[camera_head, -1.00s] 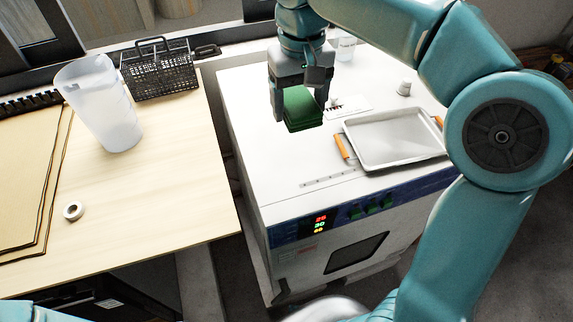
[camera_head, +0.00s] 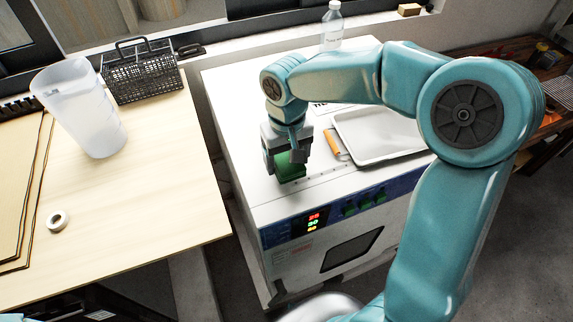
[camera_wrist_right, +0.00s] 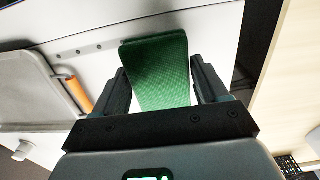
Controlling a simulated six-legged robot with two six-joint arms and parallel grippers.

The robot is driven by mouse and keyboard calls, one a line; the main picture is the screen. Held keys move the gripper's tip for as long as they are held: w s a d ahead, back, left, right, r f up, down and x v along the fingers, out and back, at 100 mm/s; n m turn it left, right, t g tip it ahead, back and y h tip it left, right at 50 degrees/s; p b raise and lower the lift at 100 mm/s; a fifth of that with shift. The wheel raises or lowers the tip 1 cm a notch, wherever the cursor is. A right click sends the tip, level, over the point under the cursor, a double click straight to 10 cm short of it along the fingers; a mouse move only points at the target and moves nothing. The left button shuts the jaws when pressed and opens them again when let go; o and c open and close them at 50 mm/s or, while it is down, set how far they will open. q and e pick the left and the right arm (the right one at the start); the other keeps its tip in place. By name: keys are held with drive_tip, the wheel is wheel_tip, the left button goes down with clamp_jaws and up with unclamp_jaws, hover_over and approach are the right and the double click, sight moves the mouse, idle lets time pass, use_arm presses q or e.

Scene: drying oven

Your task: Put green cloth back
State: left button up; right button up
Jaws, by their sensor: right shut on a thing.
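The green cloth (camera_head: 290,166) is a folded dark green pad between the jaws of my right gripper (camera_head: 288,168). My right gripper is shut on it and holds it over the front left part of the white oven top (camera_head: 238,100). In the right wrist view the cloth (camera_wrist_right: 158,72) sticks out past both fingers. I cannot tell whether the cloth touches the oven top. My left gripper is not in view.
A metal tray (camera_head: 372,153) with orange handles lies on the oven top, partly behind my arm. A clear bottle (camera_head: 332,28) stands at the back. On the wooden table are a pitcher (camera_head: 80,110), a black basket (camera_head: 142,80) and a tape roll (camera_head: 58,220).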

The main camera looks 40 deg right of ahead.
sight(287, 167)
drive_tip(key=shift+s+f, duration=0.2)
drive_tip(key=shift+f, duration=1)
drive_tip(key=shift+w+f, duration=0.2)
drive_tip(key=shift+s, duration=0.1)
drive_tip(key=shift+f, duration=0.15)
drive_tip(key=o, duration=0.9)
drive_tip(key=shift+o, duration=0.2)
